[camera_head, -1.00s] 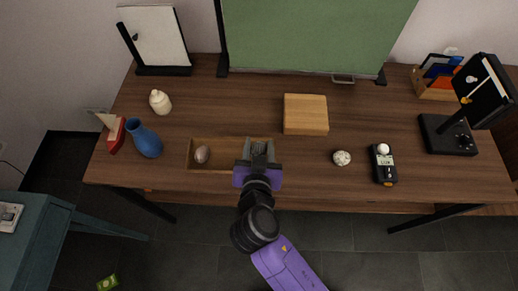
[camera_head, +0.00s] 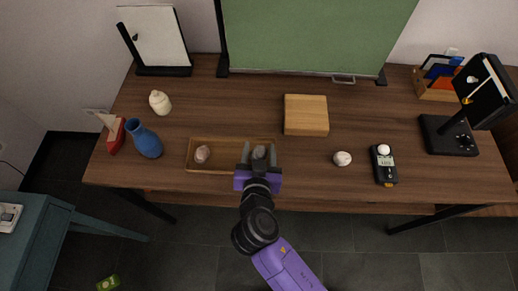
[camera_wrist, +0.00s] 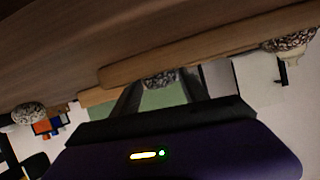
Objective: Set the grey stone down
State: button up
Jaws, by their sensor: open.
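The grey stone (camera_head: 259,152) is at the right end of the shallow wooden tray (camera_head: 232,140), between the fingers of my gripper (camera_head: 259,148). The fingers are spread apart, one on each side of it. In the wrist view the stone (camera_wrist: 160,79) shows between the two dark fingers, partly behind the tray's wall (camera_wrist: 200,45). I cannot tell whether a finger still touches it. A pinkish stone (camera_head: 203,154) lies at the tray's left end. A pale speckled stone (camera_head: 342,158) lies on the table right of the tray.
A wooden block (camera_head: 306,115) stands behind the tray. The table between tray and pale stone is clear.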

jog(key=v, duration=1.2)
jog(key=shift+b, duration=0.4)
jog(key=s+d+f+n+g+y, duration=0.25)
jog(key=s+d+f, duration=0.25)
jog(key=s+d, duration=0.45)
jog(key=s+d+r+m+t+h, duration=0.1)
jog(key=s+d+r+t, duration=0.3)
jog(key=s+d+r, duration=0.7)
jog(key=shift+d+r+h, duration=0.2)
jog(key=shift+r+h, duration=0.45)
jog(key=shift+r, duration=0.3)
